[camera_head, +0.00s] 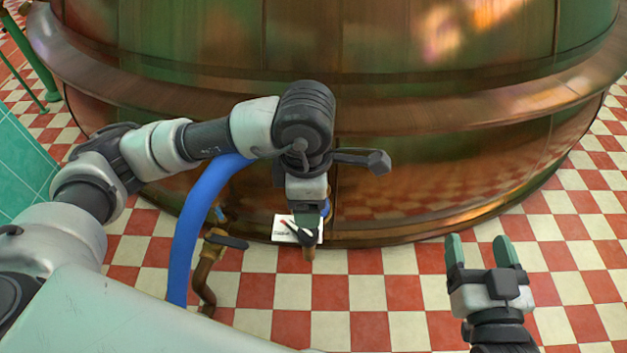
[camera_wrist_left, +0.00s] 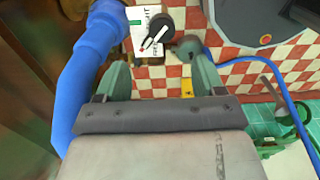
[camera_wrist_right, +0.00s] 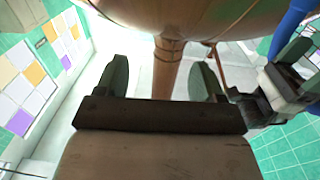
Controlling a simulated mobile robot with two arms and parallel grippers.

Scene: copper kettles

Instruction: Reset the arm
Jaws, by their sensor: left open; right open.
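My left gripper (camera_head: 307,207) hangs in front of the copper kettle (camera_head: 430,190), just above a white label card (camera_head: 283,231) with a black knob. In the left wrist view the left gripper's green fingers (camera_wrist_left: 161,80) are apart, with nothing between them. The card (camera_wrist_left: 146,28) and the black knob (camera_wrist_left: 160,25) lie beyond the fingertips. My right gripper (camera_head: 479,252) is open and empty, at the lower right over the tiled floor. In the right wrist view its fingers (camera_wrist_right: 162,82) are spread with nothing gripped.
A thick blue hose (camera_head: 198,220) runs down beside my left arm; it also shows in the left wrist view (camera_wrist_left: 84,75). A brass pipe (camera_head: 207,270) with a dark handle stands below. The red and white floor (camera_head: 390,295) is clear between my grippers.

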